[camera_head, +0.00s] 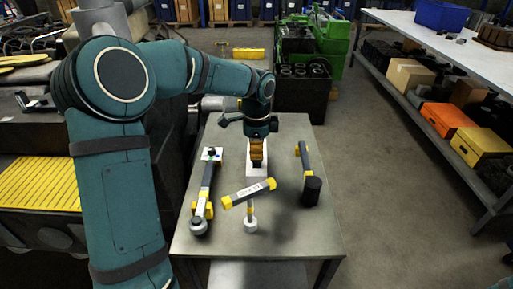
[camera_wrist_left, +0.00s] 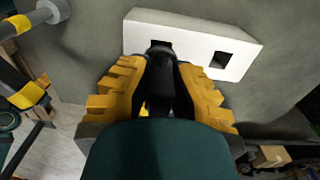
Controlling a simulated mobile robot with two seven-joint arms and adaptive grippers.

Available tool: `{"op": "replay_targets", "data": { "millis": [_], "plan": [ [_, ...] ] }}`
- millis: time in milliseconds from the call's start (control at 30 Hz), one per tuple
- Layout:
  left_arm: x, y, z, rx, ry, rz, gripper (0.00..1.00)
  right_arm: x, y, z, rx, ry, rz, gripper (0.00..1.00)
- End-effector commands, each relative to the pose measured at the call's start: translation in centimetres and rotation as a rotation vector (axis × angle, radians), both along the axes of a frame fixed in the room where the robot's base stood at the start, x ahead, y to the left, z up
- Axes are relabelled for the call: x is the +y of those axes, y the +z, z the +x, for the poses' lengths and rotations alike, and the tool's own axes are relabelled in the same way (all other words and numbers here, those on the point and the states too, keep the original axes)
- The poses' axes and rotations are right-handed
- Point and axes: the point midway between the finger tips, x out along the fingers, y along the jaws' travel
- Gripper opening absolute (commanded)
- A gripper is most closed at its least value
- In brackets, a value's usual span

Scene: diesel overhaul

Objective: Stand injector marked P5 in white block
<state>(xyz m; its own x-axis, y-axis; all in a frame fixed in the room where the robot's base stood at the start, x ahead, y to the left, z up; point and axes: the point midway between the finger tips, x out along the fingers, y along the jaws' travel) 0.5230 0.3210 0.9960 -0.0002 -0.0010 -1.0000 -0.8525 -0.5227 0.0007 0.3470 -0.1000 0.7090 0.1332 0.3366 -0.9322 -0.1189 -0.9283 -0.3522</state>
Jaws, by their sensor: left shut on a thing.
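The white block (camera_wrist_left: 185,38) lies on the table in the left wrist view and has two square holes. My left gripper (camera_wrist_left: 160,75) has its yellow fingers shut on a dark, slim injector (camera_wrist_left: 160,55). The injector's end is at the left hole; I cannot tell whether it is inside. The right hole (camera_wrist_left: 220,60) is empty. In the head view my left gripper (camera_head: 257,150) is over the white block (camera_head: 257,171), mostly hiding it and the injector. No P5 marking is readable on it. My right gripper is not in view.
The grey table (camera_head: 285,240) also holds a long yellow-and-grey tool (camera_head: 206,185), a yellow-ended labelled bar (camera_head: 250,192), a small upright white-footed part (camera_head: 250,222) and a black-headed tool (camera_head: 308,175). The table's front right is clear. A shelf (camera_head: 440,100) stands to the right.

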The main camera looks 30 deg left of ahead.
Motion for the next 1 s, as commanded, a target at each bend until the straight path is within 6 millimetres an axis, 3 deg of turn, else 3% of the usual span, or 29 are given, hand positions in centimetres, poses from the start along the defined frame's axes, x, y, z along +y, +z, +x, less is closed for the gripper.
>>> {"op": "replay_targets", "data": {
  "millis": [600, 967, 1000],
  "plan": [
    [0.0, -1.9, 0.0, -0.001, 0.0, 0.001, 0.0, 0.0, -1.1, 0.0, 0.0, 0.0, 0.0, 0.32],
    [0.0, -2.1, 0.0, -0.001, 0.0, 0.001, 0.0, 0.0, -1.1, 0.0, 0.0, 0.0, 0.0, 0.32],
    [0.0, -2.1, 0.0, -0.001, 0.0, 0.001, 0.25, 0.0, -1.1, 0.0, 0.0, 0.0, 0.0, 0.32]
  ]
}}
